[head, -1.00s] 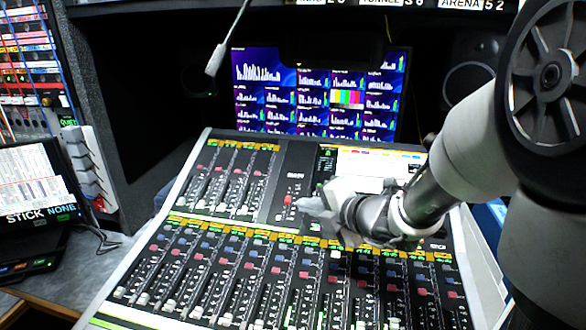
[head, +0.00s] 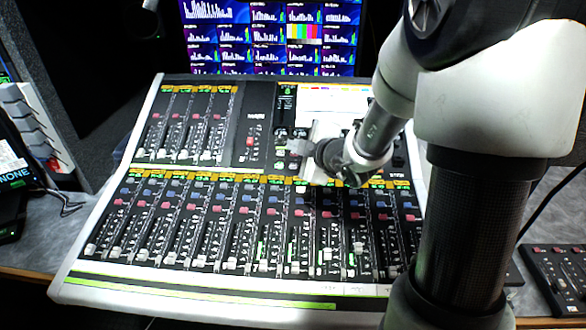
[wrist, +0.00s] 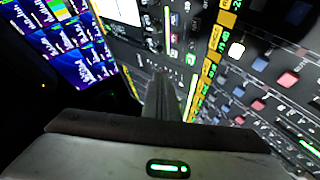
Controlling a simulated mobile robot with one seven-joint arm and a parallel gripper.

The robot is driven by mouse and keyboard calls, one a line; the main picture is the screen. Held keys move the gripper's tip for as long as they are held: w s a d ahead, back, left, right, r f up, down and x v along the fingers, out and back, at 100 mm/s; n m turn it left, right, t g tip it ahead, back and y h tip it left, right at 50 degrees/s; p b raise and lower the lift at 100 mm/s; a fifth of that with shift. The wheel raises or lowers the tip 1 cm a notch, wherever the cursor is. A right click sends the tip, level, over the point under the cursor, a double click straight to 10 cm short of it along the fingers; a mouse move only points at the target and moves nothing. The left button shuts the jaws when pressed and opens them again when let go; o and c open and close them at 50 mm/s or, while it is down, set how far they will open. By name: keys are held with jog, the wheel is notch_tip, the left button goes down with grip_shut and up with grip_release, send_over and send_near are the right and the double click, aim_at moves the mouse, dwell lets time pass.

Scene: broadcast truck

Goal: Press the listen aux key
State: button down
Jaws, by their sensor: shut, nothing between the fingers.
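The mixing console (head: 85,255) fills the middle of the head view, with faders below and a small white screen (head: 335,103) in its upper right. My gripper (head: 297,148) is shut and empty, over the dark key section left of and below that screen. In the wrist view, my shut fingers (wrist: 160,95) point at a dark panel with small lit keys (wrist: 175,40). The key labels are too small and blurred to read, so I cannot tell which is the listen aux key. Whether the fingertips touch the panel is unclear.
A monitor (head: 235,35) with level graphs stands behind the console. Several coloured channel buttons (wrist: 288,80) lie close to the right of the fingers in the wrist view. A separate keypad (head: 560,285) sits at the lower right.

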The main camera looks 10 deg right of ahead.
aim_at(293, 166)
jog(key=f+b, duration=0.1)
jog(key=w+f+b, duration=0.1)
jog(key=f, duration=0.1)
jog(key=w+f+b, duration=0.1)
jog(key=f, duration=0.1)
jog(key=shift+d+b, duration=0.25)
jog(key=shift+b, duration=0.05)
jog(key=shift+w+d+f+b, duration=0.1)
jog(key=shift+w+f+b, duration=0.15)
jog(key=shift+f, duration=0.2)
jog(key=shift+w+f+b, duration=0.15)
jog(key=shift+f+b, duration=0.05)
jog(key=shift+f, duration=0.2)
jog(key=shift+f, duration=0.15)
dwell(1.0)
jog(key=shift+w+f, duration=0.15)
jog(key=shift+f, duration=0.1)
jog(key=shift+w+d+f+b, duration=0.1)
jog(key=shift+f+b, duration=0.25)
jog(key=shift+f, duration=0.05)
dwell(0.6)
jog(key=shift+r, duration=0.15)
jog(key=shift+s+r+p, duration=0.3)
jog(key=shift+r+p, duration=0.35)
jog(key=shift+p, duration=0.1)
